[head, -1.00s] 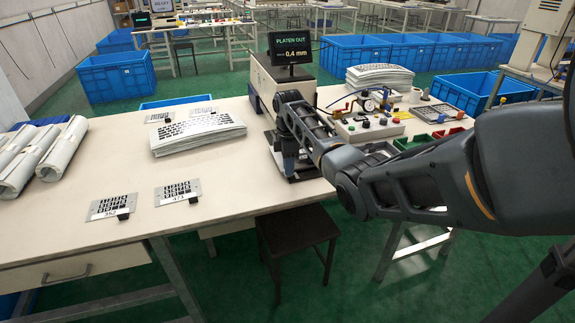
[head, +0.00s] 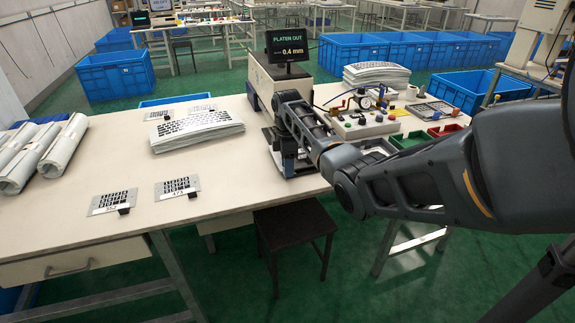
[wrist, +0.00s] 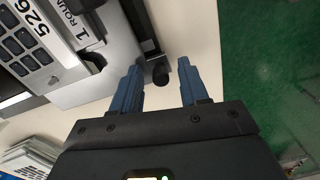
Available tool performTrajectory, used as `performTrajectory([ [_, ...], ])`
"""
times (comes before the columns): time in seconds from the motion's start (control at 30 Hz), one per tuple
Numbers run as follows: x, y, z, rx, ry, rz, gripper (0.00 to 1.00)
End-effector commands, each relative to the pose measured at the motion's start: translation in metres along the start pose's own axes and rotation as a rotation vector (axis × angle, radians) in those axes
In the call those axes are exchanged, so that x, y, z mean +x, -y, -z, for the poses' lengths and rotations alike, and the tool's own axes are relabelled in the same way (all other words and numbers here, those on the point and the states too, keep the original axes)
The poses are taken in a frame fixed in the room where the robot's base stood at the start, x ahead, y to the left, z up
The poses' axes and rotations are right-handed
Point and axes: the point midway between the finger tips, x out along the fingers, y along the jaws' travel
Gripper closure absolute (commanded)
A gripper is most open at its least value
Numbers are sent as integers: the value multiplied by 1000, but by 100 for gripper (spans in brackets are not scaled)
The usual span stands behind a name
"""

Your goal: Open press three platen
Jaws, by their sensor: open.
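The press (head: 262,85) stands on the near table with its screen (head: 289,47) reading "PLATEN OUT" and about 0.4 mm. My arm hides much of its front. In the wrist view the platen (wrist: 85,85) fills the upper left and carries a plate (wrist: 30,42) marked 526 and "1 ROUND". A dark round knob (wrist: 160,75) sticks out at the platen's edge. My gripper (wrist: 158,82) is open, with its blue fingers either side of the knob. I cannot tell whether either finger touches it. In the head view my gripper (head: 289,158) is low at the press front.
Stencil plates (head: 112,202) and a stack of keypad films (head: 195,130) lie left of the press. Rolls (head: 45,155) lie at the far left. A control box (head: 362,125) with knobs and a gauge stands right. A dark stool (head: 295,226) stands below the table's front.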

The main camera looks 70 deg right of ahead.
Motion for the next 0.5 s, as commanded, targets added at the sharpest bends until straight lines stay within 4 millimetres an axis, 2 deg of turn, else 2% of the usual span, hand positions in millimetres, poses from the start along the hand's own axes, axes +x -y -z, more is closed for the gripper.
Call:
performTrajectory([
  [0.17, -13, -1, 0, 0, -1, -3, 56],
  [0.5, -65, -1, 0, 0, -1, -2, 56],
])
